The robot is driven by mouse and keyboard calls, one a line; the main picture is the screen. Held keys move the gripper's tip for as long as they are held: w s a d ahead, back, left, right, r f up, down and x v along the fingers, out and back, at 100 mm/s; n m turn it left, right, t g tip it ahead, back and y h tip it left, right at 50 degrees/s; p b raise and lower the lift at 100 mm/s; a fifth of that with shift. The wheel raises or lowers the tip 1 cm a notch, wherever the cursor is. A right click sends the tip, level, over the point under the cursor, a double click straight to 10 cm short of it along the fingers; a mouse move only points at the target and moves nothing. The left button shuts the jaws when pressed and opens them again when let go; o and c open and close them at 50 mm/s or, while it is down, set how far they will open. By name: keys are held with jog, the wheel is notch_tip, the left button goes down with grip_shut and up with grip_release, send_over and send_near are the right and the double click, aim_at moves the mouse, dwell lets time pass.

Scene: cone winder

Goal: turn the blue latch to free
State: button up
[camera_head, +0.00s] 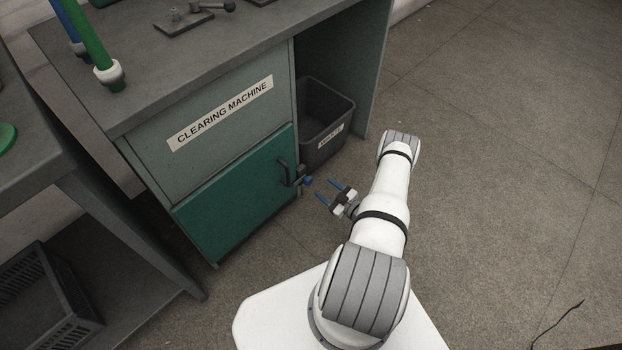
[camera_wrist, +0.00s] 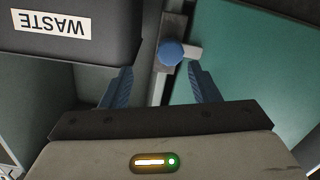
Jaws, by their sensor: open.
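The blue latch (camera_head: 308,181) is a small round knob on a dark mount at the right edge of the green cabinet door (camera_head: 240,195). In the wrist view the blue latch (camera_wrist: 171,52) shows as a round blue cap with a short pale bar pointing right. My gripper (camera_head: 328,192) is open, its two blue fingers pointing at the latch from the right. In the wrist view my gripper (camera_wrist: 160,88) has its fingers on either side of the latch's line, with the latch beyond the tips and apart from them. The door looks shut.
A dark bin (camera_head: 325,125) labelled waste stands right of the door under the bench. A dark door handle (camera_head: 287,172) is beside the latch. A dark crate (camera_head: 45,300) sits at lower left.

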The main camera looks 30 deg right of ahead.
aim_at(310, 183)
jog(key=shift+t, duration=0.4)
jog(key=x, duration=0.2)
jog(key=a+b+x, duration=0.1)
jog(key=x, duration=0.1)
jog(key=b+x, duration=0.1)
jog(key=x, duration=0.1)
jog(key=shift+w+a+f, duration=0.1)
jog(key=shift+a+f, duration=0.2)
jog(key=shift+f, duration=0.1)
jog(key=c, duration=1)
jog(key=shift+o, duration=0.2)
